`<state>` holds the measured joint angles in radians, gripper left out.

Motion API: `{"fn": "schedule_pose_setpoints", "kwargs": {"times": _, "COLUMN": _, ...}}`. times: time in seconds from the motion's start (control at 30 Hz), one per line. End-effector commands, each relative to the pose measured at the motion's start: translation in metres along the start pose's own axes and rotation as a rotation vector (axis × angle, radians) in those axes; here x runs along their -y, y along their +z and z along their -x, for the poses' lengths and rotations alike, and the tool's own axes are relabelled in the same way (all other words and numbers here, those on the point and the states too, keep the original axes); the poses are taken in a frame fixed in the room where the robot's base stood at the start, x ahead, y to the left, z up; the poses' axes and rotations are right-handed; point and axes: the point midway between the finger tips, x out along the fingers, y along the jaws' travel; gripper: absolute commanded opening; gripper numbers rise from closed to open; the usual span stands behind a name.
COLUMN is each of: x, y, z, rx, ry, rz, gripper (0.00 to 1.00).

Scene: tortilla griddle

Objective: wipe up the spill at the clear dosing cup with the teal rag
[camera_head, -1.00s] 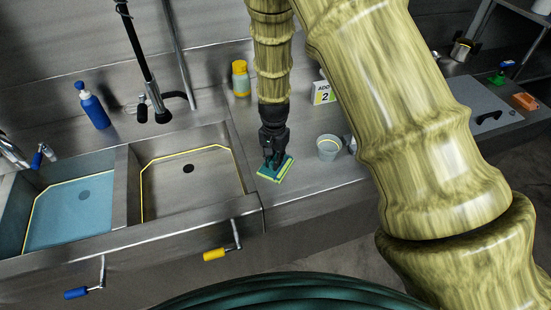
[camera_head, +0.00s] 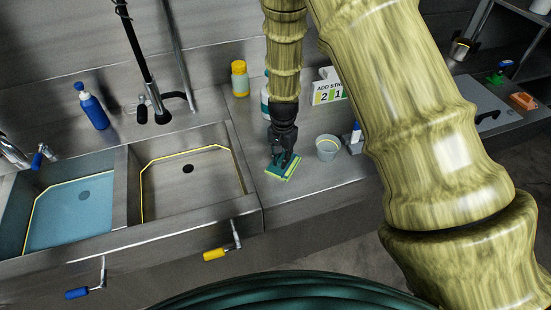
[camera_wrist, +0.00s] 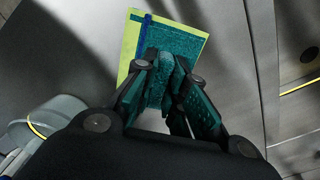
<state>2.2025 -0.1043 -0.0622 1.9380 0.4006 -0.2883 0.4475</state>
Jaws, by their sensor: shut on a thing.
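My gripper (camera_head: 284,154) is shut on the teal rag (camera_head: 281,171), a flat folded cloth with yellow-green edges, low at the counter. In the wrist view the rag (camera_wrist: 179,50) spreads out beyond my fingers (camera_wrist: 166,82), and a blue stripe crosses it. I cannot tell whether its underside touches the counter. The clear dosing cup (camera_head: 327,148) stands upright to the right of the rag, apart from it. The cup also shows at the left of the wrist view (camera_wrist: 42,116). I cannot make out the spill clearly in either view.
A sink with a yellow-lined basin (camera_head: 190,190) lies left of the rag. A yellow bottle (camera_head: 239,78) and a white sign (camera_head: 327,92) stand behind. A blue-topped grey item (camera_head: 355,139) is right of the cup. The counter's front edge (camera_head: 318,202) is near.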

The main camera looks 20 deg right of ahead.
Motion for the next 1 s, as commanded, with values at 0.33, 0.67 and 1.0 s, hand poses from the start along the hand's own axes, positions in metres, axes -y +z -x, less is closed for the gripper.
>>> {"fn": "schedule_pose_setpoints", "kwargs": {"times": 0.33, "x": -0.002, "y": -0.002, "z": 0.0, "rx": 0.0, "ry": -0.001, "rz": 0.0, "gripper": 0.0}}
{"fn": "schedule_pose_setpoints", "kwargs": {"times": 0.67, "x": -0.013, "y": -0.013, "z": -0.003, "rx": 0.0, "ry": 0.0, "rz": 0.001, "gripper": 0.0}}
{"fn": "schedule_pose_setpoints", "kwargs": {"times": 1.0, "x": -0.015, "y": -0.014, "z": -0.004, "rx": 0.0, "ry": 0.001, "rz": 0.001, "gripper": 0.24}}
